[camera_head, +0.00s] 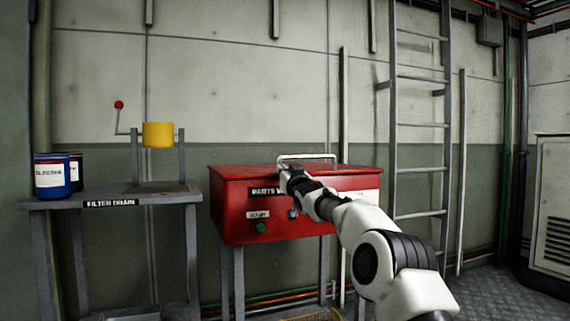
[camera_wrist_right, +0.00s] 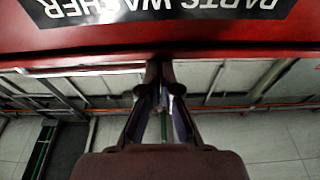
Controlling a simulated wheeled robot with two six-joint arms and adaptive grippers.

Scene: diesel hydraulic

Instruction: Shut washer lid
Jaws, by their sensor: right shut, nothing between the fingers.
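The red parts washer (camera_head: 240,210) stands on grey legs in the middle of the head view. Its red lid (camera_head: 245,171) lies flat across the top, and I see no gap under it. A pale bar handle (camera_head: 325,157) shows at the lid. My right gripper (camera_head: 287,174) is at the front of the washer, partly covering its label, with fingers shut and empty. In the right wrist view the shut fingers (camera_wrist_right: 163,80) reach the red edge below the upside-down "PARTS WASHER" label (camera_wrist_right: 160,10). I cannot tell whether they touch it. My left gripper is not in view.
A grey stand (camera_head: 60,203) on the left holds blue and dark cans (camera_head: 52,175) and a yellow cylinder (camera_head: 158,134) beside a red-knobbed crank. A ladder (camera_head: 420,145) stands against the wall behind on the right. A grey cabinet (camera_head: 550,200) is at far right.

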